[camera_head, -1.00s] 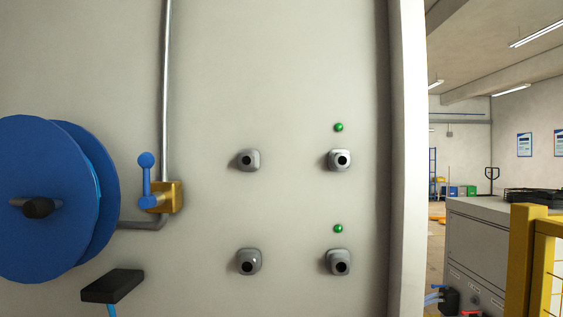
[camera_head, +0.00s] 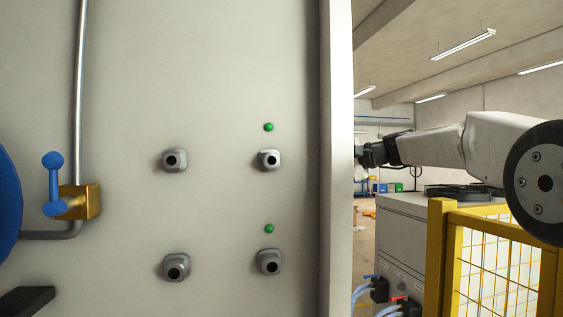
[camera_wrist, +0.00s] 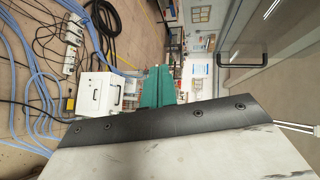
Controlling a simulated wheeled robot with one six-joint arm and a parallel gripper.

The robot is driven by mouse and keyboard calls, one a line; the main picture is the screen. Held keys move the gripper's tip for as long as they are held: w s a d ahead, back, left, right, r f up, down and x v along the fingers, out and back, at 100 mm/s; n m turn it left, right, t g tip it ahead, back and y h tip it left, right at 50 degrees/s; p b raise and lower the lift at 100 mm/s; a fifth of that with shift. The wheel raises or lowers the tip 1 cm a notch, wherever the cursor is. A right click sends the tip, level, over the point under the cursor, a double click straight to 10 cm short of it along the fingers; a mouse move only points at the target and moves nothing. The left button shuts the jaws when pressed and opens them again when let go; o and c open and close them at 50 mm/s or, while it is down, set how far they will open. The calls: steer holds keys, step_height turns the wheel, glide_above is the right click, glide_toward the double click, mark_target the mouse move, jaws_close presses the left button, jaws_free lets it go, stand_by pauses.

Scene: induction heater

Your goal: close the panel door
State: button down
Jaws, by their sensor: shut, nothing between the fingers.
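A grey panel (camera_wrist: 285,85) with a black bar handle (camera_wrist: 242,54) fills the right side of the wrist view; it looks like the panel door. How far it stands open cannot be told. In the head view, a pale upright edge (camera_head: 338,200) borders the wall of sockets on the right. My gripper (camera_head: 362,153) is just right of that edge, at the end of my outstretched arm. It is shut and empty. Its tips are small and partly hidden by the edge, so contact cannot be told.
The pale wall carries sockets (camera_head: 269,160), green lamps (camera_head: 268,127) and a blue-handled valve (camera_head: 54,185) on a pipe. A yellow mesh fence (camera_head: 480,240) and a grey cabinet (camera_head: 395,220) stand at right. Blue hoses (camera_wrist: 30,60) lie on the floor.

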steer(key=w+a+r+m+t+y, duration=0.1)
steer(key=w+r+y, duration=0.1)
steer(key=w, duration=0.6)
steer(key=s+a+x, duration=0.1)
steer(key=s+x, duration=0.1)
steer(key=x, duration=1.1)
steer(key=shift+s+a, duration=0.15)
steer(key=shift+s, duration=0.15)
steer(key=shift+r, duration=0.1)
